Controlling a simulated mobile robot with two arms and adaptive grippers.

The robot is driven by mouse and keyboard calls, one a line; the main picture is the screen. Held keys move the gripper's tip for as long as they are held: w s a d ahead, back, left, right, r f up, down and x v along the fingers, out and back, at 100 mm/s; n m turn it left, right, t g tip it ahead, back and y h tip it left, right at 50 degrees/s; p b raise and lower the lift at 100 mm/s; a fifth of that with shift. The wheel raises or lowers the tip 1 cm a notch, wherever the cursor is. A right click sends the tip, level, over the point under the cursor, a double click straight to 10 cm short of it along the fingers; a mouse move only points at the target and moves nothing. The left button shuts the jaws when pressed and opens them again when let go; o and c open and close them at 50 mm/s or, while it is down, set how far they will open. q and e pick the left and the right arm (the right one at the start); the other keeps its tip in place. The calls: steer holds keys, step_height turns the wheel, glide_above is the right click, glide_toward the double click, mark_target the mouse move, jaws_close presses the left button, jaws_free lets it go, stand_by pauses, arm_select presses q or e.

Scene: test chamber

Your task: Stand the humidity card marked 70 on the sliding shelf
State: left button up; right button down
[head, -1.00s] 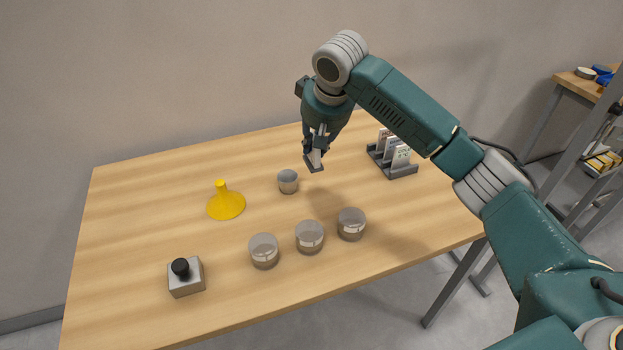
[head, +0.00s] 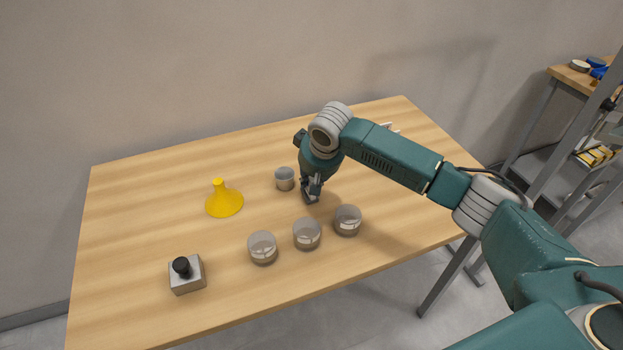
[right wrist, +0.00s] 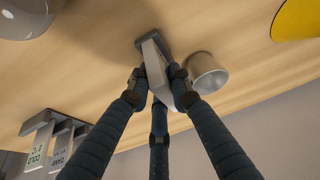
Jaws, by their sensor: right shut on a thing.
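My right gripper (head: 312,187) is low over the middle of the wooden table. It is shut on a pale card with a dark foot (head: 310,199), between the grey cup and the row of clear cups. In the right wrist view the card (right wrist: 155,67) shows nearly edge-on between my fingers (right wrist: 155,88), with its foot toward the table. I cannot tell whether the foot touches the wood. No marking on the card is readable, so I cannot confirm 70. I cannot make out a sliding shelf. My left gripper is not in view.
A grey cup (head: 284,179) stands close to my gripper. Clear cups (head: 262,248), (head: 307,234), (head: 347,220) stand in front. A yellow funnel (head: 224,200) and a black-knobbed block (head: 187,274) are left. A card rack (right wrist: 36,124) is mostly hidden behind my arm in the head view.

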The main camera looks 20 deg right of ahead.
steer(key=shift+f, duration=0.1)
steer(key=c, duration=1.6)
jaws_free()
